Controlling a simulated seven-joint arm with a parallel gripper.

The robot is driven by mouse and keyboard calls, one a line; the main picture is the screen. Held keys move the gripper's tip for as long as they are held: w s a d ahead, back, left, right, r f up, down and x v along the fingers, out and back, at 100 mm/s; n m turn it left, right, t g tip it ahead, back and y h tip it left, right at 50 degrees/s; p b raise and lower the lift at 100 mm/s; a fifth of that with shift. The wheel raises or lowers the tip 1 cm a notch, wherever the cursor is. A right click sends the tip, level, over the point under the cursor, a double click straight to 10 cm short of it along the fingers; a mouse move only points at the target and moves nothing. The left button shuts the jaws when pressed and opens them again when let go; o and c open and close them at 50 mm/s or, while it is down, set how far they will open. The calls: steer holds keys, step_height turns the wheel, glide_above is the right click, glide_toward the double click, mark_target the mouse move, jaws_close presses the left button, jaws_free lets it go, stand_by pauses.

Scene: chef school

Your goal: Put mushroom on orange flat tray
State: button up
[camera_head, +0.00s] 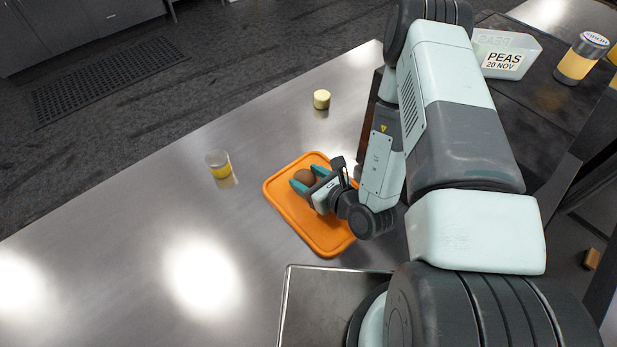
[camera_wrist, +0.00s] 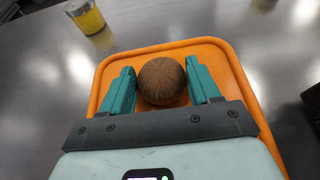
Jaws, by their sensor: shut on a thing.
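The brown mushroom (camera_wrist: 162,81) is round and sits between the two teal fingers of my gripper (camera_wrist: 162,88) in the wrist view. In the head view the mushroom (camera_head: 304,178) shows between the fingertips of my gripper (camera_head: 307,179). My gripper is shut on it. Both are over the orange flat tray (camera_head: 325,239), which lies on the steel counter; the tray also fills much of the wrist view (camera_wrist: 215,50). I cannot tell whether the mushroom touches the tray. The tray's right part is hidden behind my arm.
A glass with yellow contents (camera_head: 219,165) stands left of the tray. A small pale yellow cylinder (camera_head: 321,99) stands behind it. A peas container (camera_head: 505,54) and a jar (camera_head: 580,58) are at the upper right. A metal pan (camera_head: 318,300) is in front. The counter's left is clear.

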mark_target(302, 172)
steer(key=o, duration=1)
steer(key=shift+f, duration=0.1)
steer(key=shift+o, duration=0.2)
steer(key=shift+s+d+r, duration=0.5)
steer(key=shift+r, duration=0.15)
steer(key=shift+s+d+r, duration=0.45)
steer(key=shift+d+r, duration=0.05)
steer(key=shift+r, duration=0.1)
step_height(302, 172, up, 6)
